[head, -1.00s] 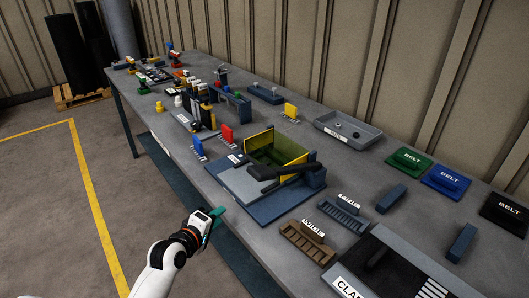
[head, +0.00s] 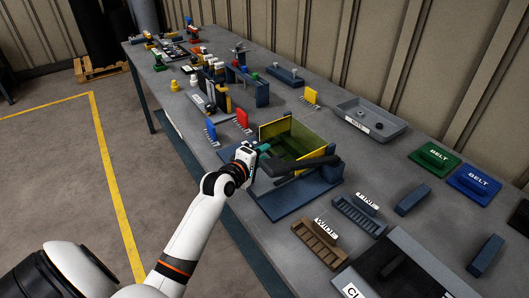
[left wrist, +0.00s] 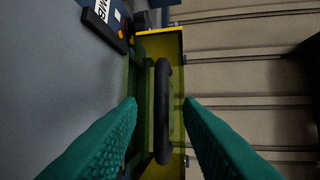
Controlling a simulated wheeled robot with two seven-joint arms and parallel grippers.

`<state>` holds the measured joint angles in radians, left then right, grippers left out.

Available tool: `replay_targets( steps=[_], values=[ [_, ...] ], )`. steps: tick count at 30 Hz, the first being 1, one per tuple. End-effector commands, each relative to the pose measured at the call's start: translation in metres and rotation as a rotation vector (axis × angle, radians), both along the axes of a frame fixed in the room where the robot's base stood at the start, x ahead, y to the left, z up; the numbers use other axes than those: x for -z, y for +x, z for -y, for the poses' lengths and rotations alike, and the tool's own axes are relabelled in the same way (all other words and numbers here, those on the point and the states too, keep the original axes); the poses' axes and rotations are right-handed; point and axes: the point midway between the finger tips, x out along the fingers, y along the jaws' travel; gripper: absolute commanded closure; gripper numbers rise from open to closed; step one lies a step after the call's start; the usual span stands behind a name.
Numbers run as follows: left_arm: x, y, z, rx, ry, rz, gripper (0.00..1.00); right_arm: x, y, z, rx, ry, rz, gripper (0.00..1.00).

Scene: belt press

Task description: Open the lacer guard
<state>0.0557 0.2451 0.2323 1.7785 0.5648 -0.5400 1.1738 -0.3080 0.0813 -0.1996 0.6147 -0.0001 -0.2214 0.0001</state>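The lacer (head: 285,207) is a blue-based machine on the bench with a black lever (head: 300,161) across it. Its guard (head: 287,133) is a yellow-tinted see-through cover with yellow edges. In the left wrist view the guard (left wrist: 174,55) shows with an upright black bar handle (left wrist: 163,110). My left gripper (head: 264,151) is at the near side of the guard, its teal fingers pointing toward it. In the left wrist view the fingers (left wrist: 160,103) are open, one on each side of the handle. I cannot tell that either touches it. My right gripper is out of view.
Labelled comb blocks (head: 319,243) stand to the right of the lacer. Red (head: 243,118) and blue (head: 211,132) pieces stand to its left. A grey tray (head: 371,121) and belt pads (head: 435,161) lie toward the back right.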

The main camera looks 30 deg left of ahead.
Motion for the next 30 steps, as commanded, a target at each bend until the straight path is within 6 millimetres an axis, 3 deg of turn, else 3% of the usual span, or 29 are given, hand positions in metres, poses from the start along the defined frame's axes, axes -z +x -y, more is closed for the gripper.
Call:
replay_targets(
  steps=[4,13,19,30],
  values=[
    [0.0022,0.0113,-0.0005,-0.001,0.001,0.0,0.68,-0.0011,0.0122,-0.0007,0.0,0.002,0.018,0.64],
    [0.0027,0.0136,-0.0003,-0.001,0.002,0.0,0.68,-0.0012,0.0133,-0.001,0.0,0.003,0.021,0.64],
    [0.0028,0.0134,-0.0003,-0.001,0.001,0.0,0.99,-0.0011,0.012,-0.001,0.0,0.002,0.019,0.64],
    [0.0,0.0139,-0.0001,0.0,0.003,-0.006,1.0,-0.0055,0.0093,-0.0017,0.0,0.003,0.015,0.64]
  ],
)
